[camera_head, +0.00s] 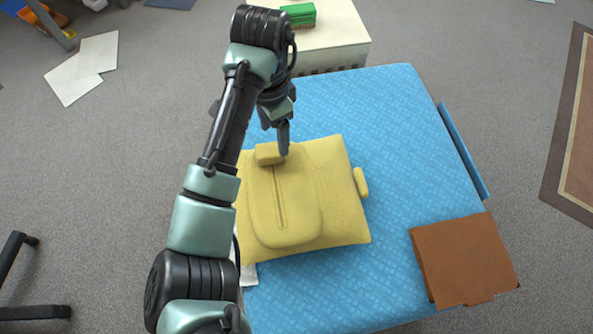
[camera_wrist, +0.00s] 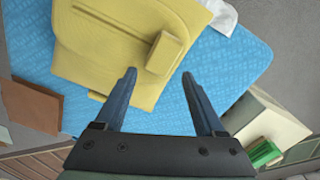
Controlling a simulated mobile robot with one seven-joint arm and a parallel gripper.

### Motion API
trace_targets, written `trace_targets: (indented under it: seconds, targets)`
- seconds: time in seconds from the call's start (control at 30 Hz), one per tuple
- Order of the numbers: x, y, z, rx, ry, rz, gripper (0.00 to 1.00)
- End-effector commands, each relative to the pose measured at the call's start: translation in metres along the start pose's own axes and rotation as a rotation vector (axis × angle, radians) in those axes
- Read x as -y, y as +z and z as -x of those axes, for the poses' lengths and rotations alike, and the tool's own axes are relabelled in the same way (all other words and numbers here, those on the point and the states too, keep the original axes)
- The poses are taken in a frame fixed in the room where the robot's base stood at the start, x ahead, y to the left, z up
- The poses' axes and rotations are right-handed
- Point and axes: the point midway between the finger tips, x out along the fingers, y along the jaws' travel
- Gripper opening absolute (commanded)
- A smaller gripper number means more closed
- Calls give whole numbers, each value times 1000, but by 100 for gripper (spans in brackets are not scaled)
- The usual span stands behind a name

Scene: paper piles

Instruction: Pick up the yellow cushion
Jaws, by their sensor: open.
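The yellow cushion (camera_head: 335,190) lies flat on the blue surface (camera_head: 400,140), with a raised oval pad, a groove and small blocky tabs on it. In the head view my arm hides its left edge. My gripper (camera_head: 282,150) is over the cushion's far edge, close to a blocky yellow tab (camera_head: 268,154). In the wrist view the cushion (camera_wrist: 110,45) fills the upper middle, and the tab (camera_wrist: 166,53) lies ahead of the fingers. My gripper (camera_wrist: 160,85) is open there, with two separate fingers and nothing between them. I cannot tell if a finger touches the cushion.
A brown folder or box (camera_head: 463,260) sits at the near right corner of the blue surface. A pale cabinet (camera_head: 335,40) with a green item (camera_head: 299,14) stands beyond the far edge. White sheets (camera_head: 85,68) lie on the grey floor. The far right of the blue surface is clear.

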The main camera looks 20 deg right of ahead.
Motion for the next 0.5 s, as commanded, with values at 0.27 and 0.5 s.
trace_targets:
  seconds: [0.27, 0.5]
  targets:
    - [0, 3, -30, 1, 0, 2, 72]
    - [0, 2, -52, 0, -1, 1, 72]
